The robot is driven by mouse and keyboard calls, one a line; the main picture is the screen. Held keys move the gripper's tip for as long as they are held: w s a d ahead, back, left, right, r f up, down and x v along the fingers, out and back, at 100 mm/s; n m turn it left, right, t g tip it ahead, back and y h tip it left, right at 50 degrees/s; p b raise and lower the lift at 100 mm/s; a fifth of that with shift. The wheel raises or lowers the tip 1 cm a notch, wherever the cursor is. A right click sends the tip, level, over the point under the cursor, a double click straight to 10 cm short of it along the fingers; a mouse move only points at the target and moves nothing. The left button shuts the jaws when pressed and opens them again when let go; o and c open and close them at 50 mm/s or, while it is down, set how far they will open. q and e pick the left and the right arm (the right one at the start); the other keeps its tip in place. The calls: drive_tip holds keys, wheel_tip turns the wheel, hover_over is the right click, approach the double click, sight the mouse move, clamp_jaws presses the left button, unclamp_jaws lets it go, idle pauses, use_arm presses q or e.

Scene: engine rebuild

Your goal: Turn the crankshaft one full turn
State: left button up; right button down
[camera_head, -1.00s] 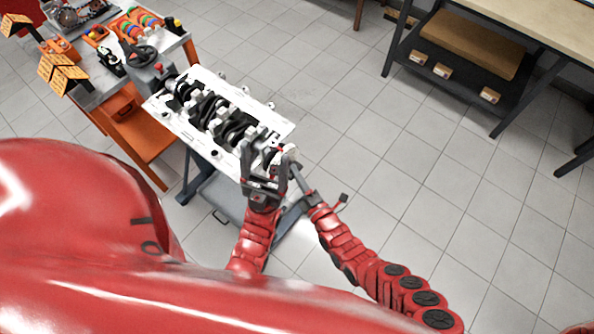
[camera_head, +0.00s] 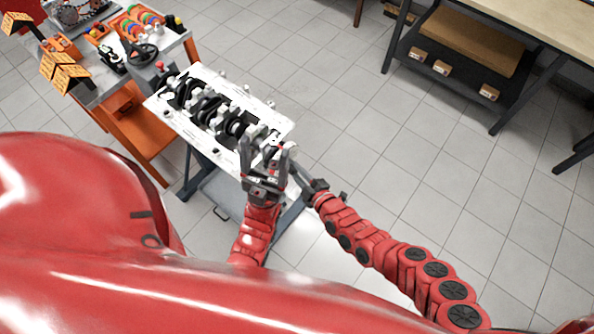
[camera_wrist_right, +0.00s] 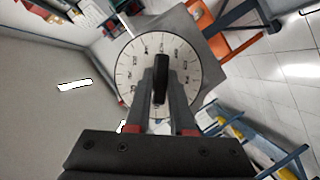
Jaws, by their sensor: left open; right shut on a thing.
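The engine block (camera_head: 190,120) is a white slab on a stand, with the dark crankshaft (camera_head: 207,106) lying along its middle. My left gripper (camera_head: 264,160) is open over the near end of the block, with its fingers apart and pointing at it. The handle stands roughly upright at the centre of a round white dial (camera_wrist_right: 186,78) with tick marks.
A workbench (camera_head: 105,92) with a black handwheel (camera_head: 139,54), orange trays and small parts stands at the back left. A dark shelf table (camera_head: 450,85) is at the upper right. The tiled floor (camera_head: 400,160) right of the block is clear.

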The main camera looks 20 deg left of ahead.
idle(0.5)
drive_tip(key=c, duration=0.8)
unclamp_jaws()
